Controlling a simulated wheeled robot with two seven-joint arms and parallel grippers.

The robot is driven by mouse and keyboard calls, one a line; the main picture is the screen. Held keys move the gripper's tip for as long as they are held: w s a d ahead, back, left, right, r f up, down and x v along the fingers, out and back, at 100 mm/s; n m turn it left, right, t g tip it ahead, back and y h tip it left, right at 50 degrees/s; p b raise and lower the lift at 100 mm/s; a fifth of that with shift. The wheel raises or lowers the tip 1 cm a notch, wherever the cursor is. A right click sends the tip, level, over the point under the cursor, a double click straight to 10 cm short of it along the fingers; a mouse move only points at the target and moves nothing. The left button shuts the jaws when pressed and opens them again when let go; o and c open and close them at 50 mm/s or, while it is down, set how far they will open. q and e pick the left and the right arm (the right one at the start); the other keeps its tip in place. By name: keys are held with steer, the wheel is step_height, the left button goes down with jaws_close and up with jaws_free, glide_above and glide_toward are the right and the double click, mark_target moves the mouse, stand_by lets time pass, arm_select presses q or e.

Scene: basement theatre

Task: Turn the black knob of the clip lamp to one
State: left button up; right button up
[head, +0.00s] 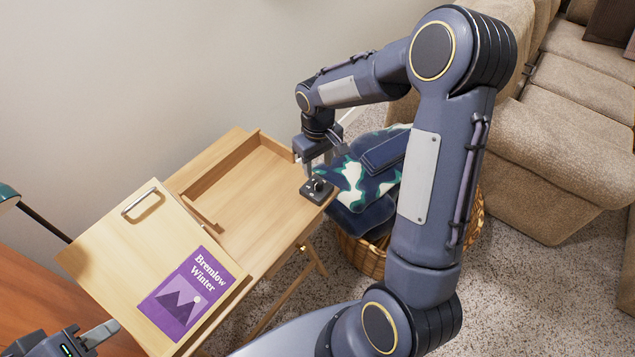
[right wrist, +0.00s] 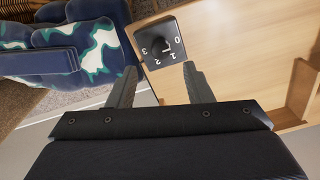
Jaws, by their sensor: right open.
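The black knob (right wrist: 158,37) sits on a square black base (head: 320,191) at the right corner of the wooden desk. White digits 0, 1, 2 and 3 show on the base in the right wrist view; which digit the knob points to I cannot tell for sure. My right gripper (head: 318,165) is open and points down over the base, its fingers (right wrist: 157,62) apart with nothing between them. A green shade (head: 7,194) on a dark rod, perhaps the clip lamp, shows at the left edge. My left gripper (head: 85,338) is partly in view at the bottom left.
The desk (head: 262,190) has a raised lid with a metal handle (head: 140,201) and a purple book (head: 187,294) on it. A wicker basket (head: 364,257) with dark blue patterned cloth (head: 352,185) stands right beside the desk. A brown sofa (head: 560,140) is at the right.

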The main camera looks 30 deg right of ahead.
mark_target(318, 182)
step_height(318, 182, down, 6)
steer(key=shift+f, duration=0.2)
steer(key=c, duration=1)
